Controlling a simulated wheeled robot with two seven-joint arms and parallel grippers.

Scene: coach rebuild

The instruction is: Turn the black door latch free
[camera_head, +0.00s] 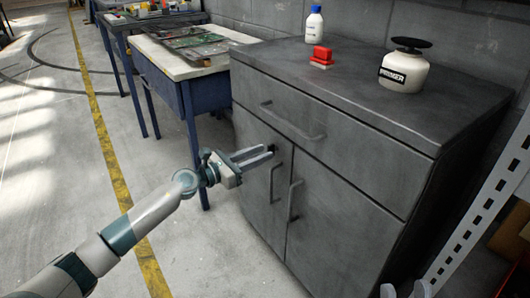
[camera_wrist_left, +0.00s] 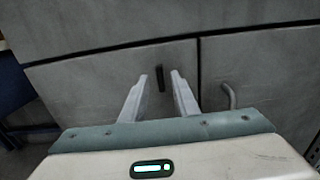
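The black door latch (camera_head: 272,148) is a small dark piece near the top of the grey cabinet's left door (camera_head: 258,190), partly hidden by my fingers. In the left wrist view it is a dark upright bar (camera_wrist_left: 161,79) just below the drawer seam. My left gripper (camera_head: 262,155) is open and points at the door. In the wrist view its two fingertips (camera_wrist_left: 160,76) stand on either side of the latch, with gaps, and no contact shows. My right gripper (camera_head: 405,290) shows only as two pale fingertips, apart, at the bottom edge; nothing shows between them.
Bar handles are on the left door (camera_head: 273,183), the right door (camera_head: 294,200) and the drawer (camera_head: 292,122). A white bottle (camera_head: 314,22), a red object (camera_head: 322,55) and a primer pot (camera_head: 404,68) stand on top. A metal rack post (camera_head: 478,212) is at right. A blue-legged table (camera_head: 187,85) stands left.

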